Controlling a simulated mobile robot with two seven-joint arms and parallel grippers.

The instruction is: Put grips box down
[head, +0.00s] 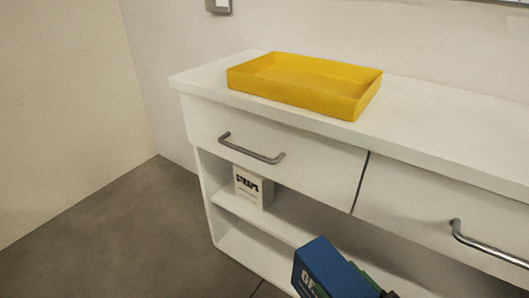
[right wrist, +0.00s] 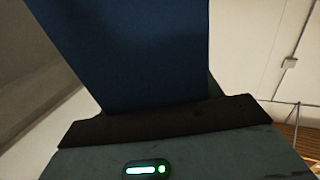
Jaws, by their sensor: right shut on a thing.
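The blue grips box (head: 322,266) is at the bottom of the head view, tilted, with part of its white lettering showing. It is in front of the white cabinet's lower shelves. In the right wrist view its plain blue side (right wrist: 130,50) fills the upper middle. My right gripper (right wrist: 158,122) is shut on the box. In the head view only a little of this gripper shows at the bottom edge, beside the box. My left gripper is not in view.
A yellow tray (head: 300,100), empty, sits on the white cabinet top (head: 205,82). A white box marked STRAPS (head: 252,187) stands on the open shelf (head: 285,228) beneath the left drawer. Shelf room is free right of it. Drawer handles (head: 250,150) stick out in front.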

